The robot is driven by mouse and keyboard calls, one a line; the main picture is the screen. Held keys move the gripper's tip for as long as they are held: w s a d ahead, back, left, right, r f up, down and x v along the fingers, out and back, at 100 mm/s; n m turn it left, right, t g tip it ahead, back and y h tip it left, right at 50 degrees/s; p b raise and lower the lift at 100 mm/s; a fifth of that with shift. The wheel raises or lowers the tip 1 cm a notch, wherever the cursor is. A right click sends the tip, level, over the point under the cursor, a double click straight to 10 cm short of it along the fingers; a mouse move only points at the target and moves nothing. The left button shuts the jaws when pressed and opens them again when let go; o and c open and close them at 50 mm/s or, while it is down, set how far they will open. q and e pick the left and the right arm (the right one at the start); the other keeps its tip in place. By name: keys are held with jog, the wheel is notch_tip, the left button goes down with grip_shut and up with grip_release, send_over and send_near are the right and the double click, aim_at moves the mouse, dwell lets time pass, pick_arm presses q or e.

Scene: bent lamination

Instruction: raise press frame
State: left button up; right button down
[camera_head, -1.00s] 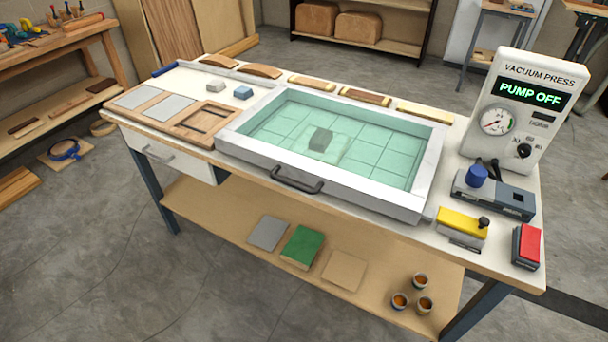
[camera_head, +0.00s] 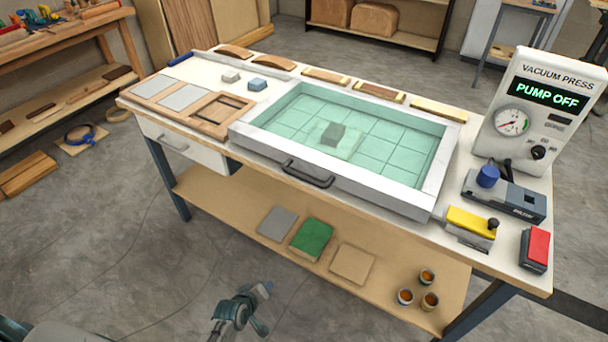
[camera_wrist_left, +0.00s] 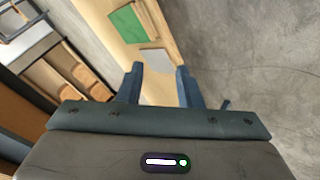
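The press frame (camera_head: 436,185) is a white-grey rectangular frame around a translucent teal sheet with grid lines (camera_head: 395,150). It lies flat on the bench, with a dark handle (camera_head: 308,174) on its front side. A dark grey block (camera_head: 333,134) shows in the middle of the sheet; I cannot tell whether it is on or under it. My left gripper (camera_head: 262,291) is low in front of the bench, apart from the handle. In the left wrist view its two fingers (camera_wrist_left: 160,75) are apart with nothing between them. My right gripper is not in view.
The vacuum press box (camera_head: 537,110) reads "PUMP OFF". The lower shelf (camera_head: 395,255) holds flat sheets, a green pad (camera_head: 312,238) and small cups. Floor in front is clear.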

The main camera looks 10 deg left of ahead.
pick_arm(q)
jog(key=w+d+r+n+t+h, duration=0.15)
jog(key=w+r, duration=0.25)
jog(key=r, duration=0.4)
jog(key=w+d+r+n+t, duration=0.1)
jog(key=w+r+n+t, duration=0.15)
jog(key=r, duration=0.65)
jog(key=n+t+h+p, duration=0.1)
jog(key=n+t+h, duration=0.1)
send_near(302, 179)
jog(key=p+x, duration=0.1)
jog(key=x, duration=0.9)
jog(key=shift+w+d+f, duration=0.1)
jog(key=shift+w, duration=0.25)
grip_shut()
